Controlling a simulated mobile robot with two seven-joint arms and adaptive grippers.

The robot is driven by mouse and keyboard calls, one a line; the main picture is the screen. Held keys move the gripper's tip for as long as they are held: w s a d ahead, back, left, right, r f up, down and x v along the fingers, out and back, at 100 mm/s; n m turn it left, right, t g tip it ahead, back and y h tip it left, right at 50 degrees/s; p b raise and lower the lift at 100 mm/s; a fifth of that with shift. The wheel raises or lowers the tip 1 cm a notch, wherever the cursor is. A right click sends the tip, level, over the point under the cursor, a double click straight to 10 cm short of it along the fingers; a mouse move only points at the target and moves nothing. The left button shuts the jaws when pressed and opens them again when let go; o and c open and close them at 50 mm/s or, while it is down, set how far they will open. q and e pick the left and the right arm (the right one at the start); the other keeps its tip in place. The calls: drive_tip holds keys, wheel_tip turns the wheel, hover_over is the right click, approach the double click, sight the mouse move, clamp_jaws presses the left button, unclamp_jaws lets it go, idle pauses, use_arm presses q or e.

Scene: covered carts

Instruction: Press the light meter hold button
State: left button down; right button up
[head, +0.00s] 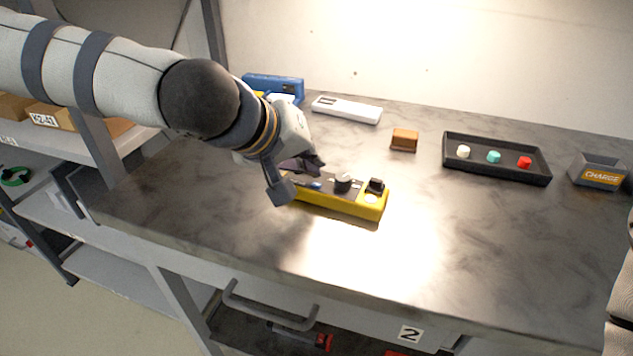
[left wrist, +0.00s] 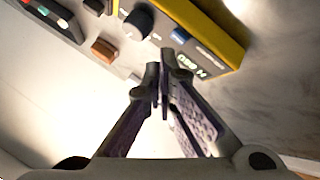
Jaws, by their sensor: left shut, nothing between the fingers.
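The yellow light meter (head: 345,203) lies flat on the grey worktop. Its face carries a black knob, a dark block and a round white disc at the right end; a small blue button (head: 316,184) shows near my gripper. In the left wrist view the meter (left wrist: 228,50) shows at the top, with the blue button (left wrist: 180,36) between the knob (left wrist: 138,22) and a small lit display. My left gripper (head: 300,170) is shut and empty over the meter's left end, partly hiding it. In the left wrist view its fingertips (left wrist: 161,88) appear just below the display. Contact cannot be told.
Behind are a blue device (head: 273,83), a white device (head: 346,109) and a brown block (head: 404,140). A black tray (head: 497,172) with white, teal and red pieces and a grey CHARGE bin (head: 598,174) stand right. The worktop in front of the meter is clear.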

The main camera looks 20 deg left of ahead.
sight(311, 185)
use_arm(q)
wheel_tip(311, 185, up, 5)
idle(0.7)
idle(0.6)
